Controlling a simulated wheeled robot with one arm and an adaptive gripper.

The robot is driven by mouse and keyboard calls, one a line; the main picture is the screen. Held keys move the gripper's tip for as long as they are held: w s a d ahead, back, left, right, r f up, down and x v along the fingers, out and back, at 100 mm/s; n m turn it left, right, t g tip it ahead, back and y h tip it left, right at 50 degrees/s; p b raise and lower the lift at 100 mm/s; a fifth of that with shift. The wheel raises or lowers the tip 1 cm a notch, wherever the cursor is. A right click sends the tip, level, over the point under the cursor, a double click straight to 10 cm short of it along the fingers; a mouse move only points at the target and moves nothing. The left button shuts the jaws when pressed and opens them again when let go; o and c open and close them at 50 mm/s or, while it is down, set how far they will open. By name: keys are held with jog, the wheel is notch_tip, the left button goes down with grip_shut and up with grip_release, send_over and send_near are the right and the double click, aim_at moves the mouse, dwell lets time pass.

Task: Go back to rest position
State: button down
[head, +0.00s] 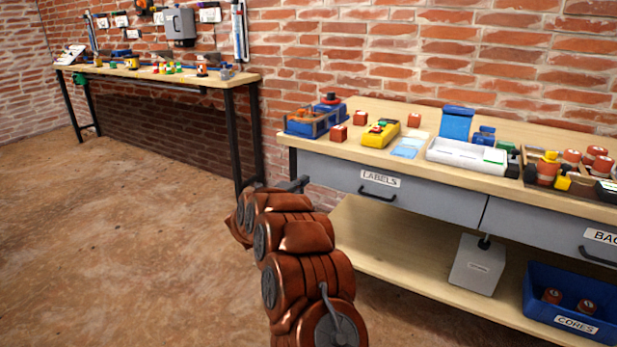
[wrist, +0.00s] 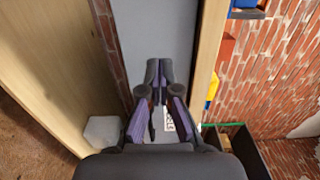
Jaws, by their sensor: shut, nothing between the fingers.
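My gripper (wrist: 159,68) is shut with nothing between its fingers. In the wrist view its dark and purple fingers lie over the grey drawer front. In the head view my copper-coloured arm reaches forward, and the gripper (head: 299,184) shows as a small dark shape at the left end of the workbench, near the drawer (head: 335,178) labelled LABELS. I cannot tell whether the fingers touch the drawer front. The drawer looks closed, and its black handle (head: 377,194) is clear of the gripper. Part of the gripper is hidden behind my arm.
The workbench top (head: 350,152) holds a blue bin (head: 306,122), a yellow device (head: 381,134) and a white tray (head: 465,156). Its lower shelf (head: 400,250) carries a pale canister (head: 477,266) and a blue CORES bin (head: 572,303). Open floor (head: 120,220) lies to the left.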

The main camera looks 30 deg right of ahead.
jog(key=w+a+r+n+t+y+p, duration=0.1)
jog(key=a+r+n+t+y+p, duration=0.3)
jog(key=a+r, duration=0.45)
jog(key=a+r+n+t+y+p, duration=0.1)
jog(key=a+r+n+y+p, duration=0.45)
jog(key=a, duration=0.55)
jog(key=s+a+r+n+g+y+p, duration=0.1)
jog(key=s+a+r+n+y+p, duration=0.3)
jog(key=a, duration=0.3)
jog(key=s+a+r+n+g+y+p, duration=0.1)
jog(key=s+a+r+n+y+p, duration=0.1)
jog(key=s+a+r+n+y, duration=0.3)
jog(key=s+a+r+n+g+p, duration=0.1)
jog(key=s+a+n+g+p, duration=0.35)
jog(key=s, duration=0.75)
jog(key=s+d+r+n+g+h+p, duration=0.1)
jog(key=s+d+n+g+p, duration=0.1)
jog(key=s, duration=1.1)
jog(key=s+d+r+n+g+h+p, duration=0.1)
jog(key=s+d+g+p, duration=0.3)
jog(key=s, duration=0.8)
jog(key=s+d+r+n+g+h+p, duration=0.1)
jog(key=s+d+r+n+g+p, duration=0.2)
jog(key=s, duration=1)
jog(key=shift+s+d+n+p, duration=0.35)
jog(key=shift+d+n+p, duration=0.15)
jog(key=shift+p, duration=0.15)
